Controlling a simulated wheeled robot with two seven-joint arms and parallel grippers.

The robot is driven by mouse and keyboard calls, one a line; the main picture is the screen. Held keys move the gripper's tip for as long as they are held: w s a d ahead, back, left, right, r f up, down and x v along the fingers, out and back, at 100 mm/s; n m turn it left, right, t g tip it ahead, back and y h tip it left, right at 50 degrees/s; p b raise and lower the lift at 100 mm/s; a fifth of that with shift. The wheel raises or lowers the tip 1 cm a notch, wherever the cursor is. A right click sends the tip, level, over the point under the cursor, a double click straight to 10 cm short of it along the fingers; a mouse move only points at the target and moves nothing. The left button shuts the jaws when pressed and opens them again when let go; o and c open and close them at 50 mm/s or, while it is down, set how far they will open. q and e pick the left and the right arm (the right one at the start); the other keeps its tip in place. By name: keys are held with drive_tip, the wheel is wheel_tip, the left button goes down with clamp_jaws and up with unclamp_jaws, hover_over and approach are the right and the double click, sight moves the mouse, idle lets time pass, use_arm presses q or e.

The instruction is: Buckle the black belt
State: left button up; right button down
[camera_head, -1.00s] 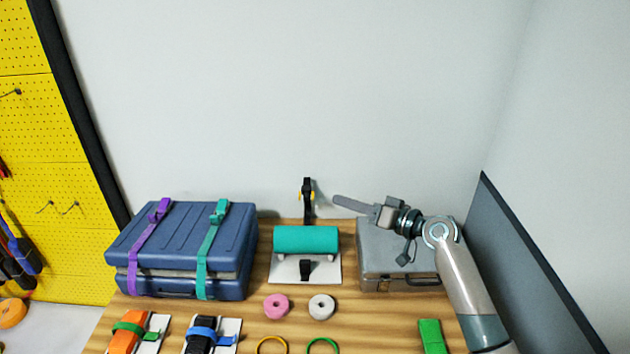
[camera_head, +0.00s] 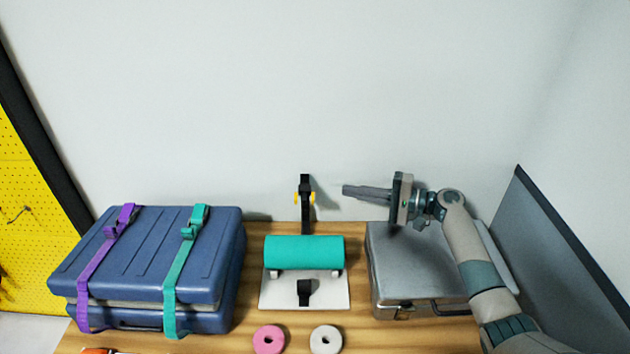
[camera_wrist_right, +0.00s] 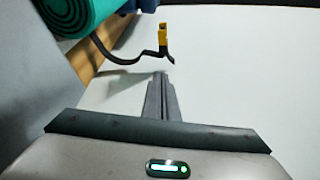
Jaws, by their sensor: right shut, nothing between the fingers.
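The black belt (camera_head: 306,217) stands up behind a teal roll (camera_head: 303,252), with yellow parts beside its upper end. In the right wrist view, the belt (camera_wrist_right: 124,60) is a curved black strap with a yellow piece (camera_wrist_right: 163,38) at its end. A black strap piece (camera_head: 305,291) lies in front of the roll on the white base plate (camera_head: 330,293). My right gripper (camera_head: 346,190) is shut and empty, right of the belt's upper end and apart from it. It also shows in the right wrist view (camera_wrist_right: 162,77), pointing towards the yellow piece. My left gripper is not in view.
A blue case (camera_head: 160,250) with purple and teal straps stands on the left of the wooden table. A grey case (camera_head: 418,270) stands below my right arm. Pink (camera_head: 268,339) and white (camera_head: 326,339) rings lie in front. A wall is behind.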

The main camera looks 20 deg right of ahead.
drive_tip(key=shift+w+d, duration=0.1)
drive_tip(key=shift+w, duration=0.1)
drive_tip(key=shift+s, duration=0.1)
drive_tip(key=x, duration=1)
drive_tip(key=shift+s+r, duration=0.1)
drive_tip(key=shift+r, duration=0.05)
idle(0.5)
